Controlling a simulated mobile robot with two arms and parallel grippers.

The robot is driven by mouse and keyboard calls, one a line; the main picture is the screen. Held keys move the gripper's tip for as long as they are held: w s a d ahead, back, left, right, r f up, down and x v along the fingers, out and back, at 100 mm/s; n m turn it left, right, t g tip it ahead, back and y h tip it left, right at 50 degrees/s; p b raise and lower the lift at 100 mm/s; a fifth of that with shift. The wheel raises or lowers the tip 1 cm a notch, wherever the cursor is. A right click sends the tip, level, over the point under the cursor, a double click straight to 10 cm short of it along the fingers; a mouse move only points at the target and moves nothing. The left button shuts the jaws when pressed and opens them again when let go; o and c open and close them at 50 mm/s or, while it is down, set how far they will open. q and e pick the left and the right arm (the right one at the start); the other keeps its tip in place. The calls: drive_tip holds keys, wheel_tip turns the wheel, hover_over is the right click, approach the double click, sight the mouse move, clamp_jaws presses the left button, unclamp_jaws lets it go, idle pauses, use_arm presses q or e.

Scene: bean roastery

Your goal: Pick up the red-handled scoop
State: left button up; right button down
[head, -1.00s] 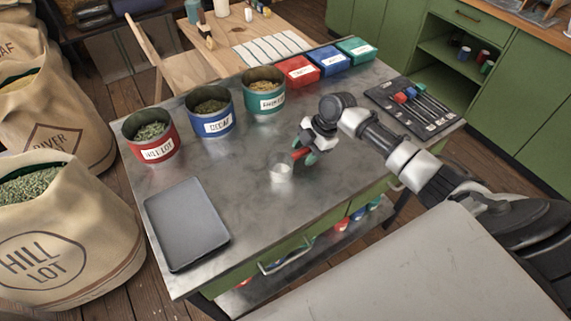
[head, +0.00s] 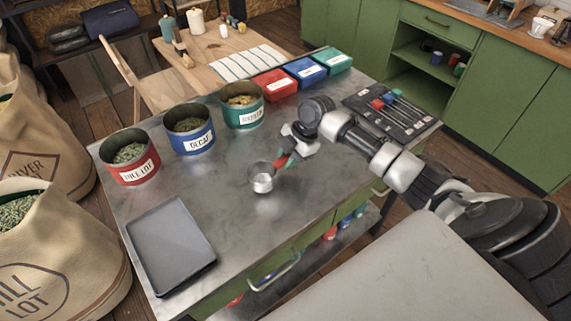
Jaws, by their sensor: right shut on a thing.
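The scoop (head: 262,182) has a small round metal cup and a short red handle, which shows only partly at my right gripper. My right gripper (head: 287,160) is shut on the red handle over the middle of the steel table (head: 215,190). The cup's open side faces up. I cannot tell for certain whether the cup is clear of the table top. My left gripper is not in view.
Red (head: 131,158), blue (head: 188,130) and green (head: 243,112) bins of beans line the table's left and back. A grey tray (head: 170,247) lies front left. Red, blue and green boxes (head: 305,72) stand at the back. A dark mat (head: 412,122) with coloured-handled tools lies right.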

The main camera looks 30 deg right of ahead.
drive_tip(key=v, duration=0.3)
drive_tip(key=shift+s+a+b, duration=0.1)
drive_tip(key=shift+a+b, duration=0.05)
drive_tip(key=shift+b, duration=0.25)
drive_tip(key=s+d+r+b, duration=0.2)
drive_tip(key=s+d+r, duration=0.4)
drive_tip(key=s+d, duration=0.1)
drive_tip(key=shift+s+r, duration=0.35)
drive_tip(key=shift+s, duration=0.1)
drive_tip(key=shift+f, duration=0.1)
